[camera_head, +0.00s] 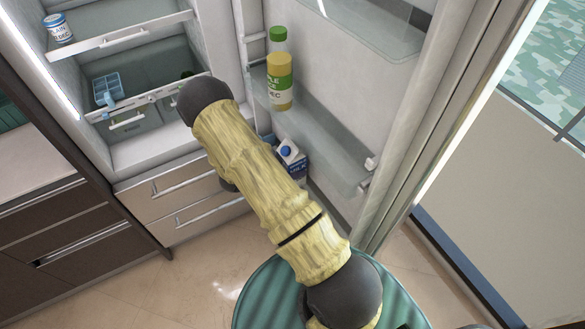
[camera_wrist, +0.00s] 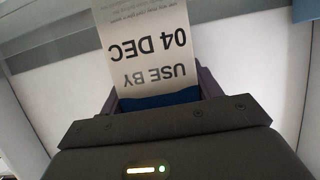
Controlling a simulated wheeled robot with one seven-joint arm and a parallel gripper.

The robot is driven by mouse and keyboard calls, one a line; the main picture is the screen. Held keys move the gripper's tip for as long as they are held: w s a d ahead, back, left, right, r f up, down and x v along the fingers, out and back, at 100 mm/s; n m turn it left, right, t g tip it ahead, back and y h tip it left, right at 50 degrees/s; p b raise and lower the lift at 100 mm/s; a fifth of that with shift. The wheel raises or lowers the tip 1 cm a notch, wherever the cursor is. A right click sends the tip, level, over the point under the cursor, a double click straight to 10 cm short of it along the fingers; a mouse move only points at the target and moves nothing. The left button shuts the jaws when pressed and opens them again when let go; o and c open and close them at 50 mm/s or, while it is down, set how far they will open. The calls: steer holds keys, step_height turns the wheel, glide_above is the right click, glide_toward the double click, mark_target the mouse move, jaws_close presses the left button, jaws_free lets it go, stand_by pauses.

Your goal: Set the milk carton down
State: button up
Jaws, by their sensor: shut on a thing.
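The milk carton (camera_head: 291,158) is white and blue with a blue cap. It shows in the camera_head view just right of my arm, low by the open fridge door, partly hidden by the arm. In the camera_wrist view, my gripper (camera_wrist: 158,90) is shut on the carton (camera_wrist: 148,45), one finger on each side. Its white face reads "USE BY 04 DEC" upside down, above a blue band. In the camera_head view my gripper is hidden behind the arm. I cannot tell whether the carton's base touches a surface.
A door shelf (camera_head: 325,145) holds a green-capped bottle (camera_head: 279,75) above and left of the carton. Right of the bottle that shelf is clear. Fridge shelves at left hold a can (camera_head: 58,28) and a blue tray (camera_head: 107,88). Closed drawers (camera_head: 185,190) sit below.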

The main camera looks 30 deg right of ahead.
steer(key=shift+d+f+p, duration=0.2)
steer(key=shift+f+p, duration=0.2)
steer(key=shift+f, duration=0.6)
steer(key=shift+f, duration=0.2)
steer(key=o, duration=1.6)
steer(key=shift+r, duration=0.2)
steer(key=shift+a, duration=0.4)
steer(key=w+b+v, duration=0.1)
steer(key=b+v, duration=0.1)
steer(key=v, duration=0.9)
steer(key=shift+s, duration=0.5)
steer(key=shift+w+a+r, duration=0.1)
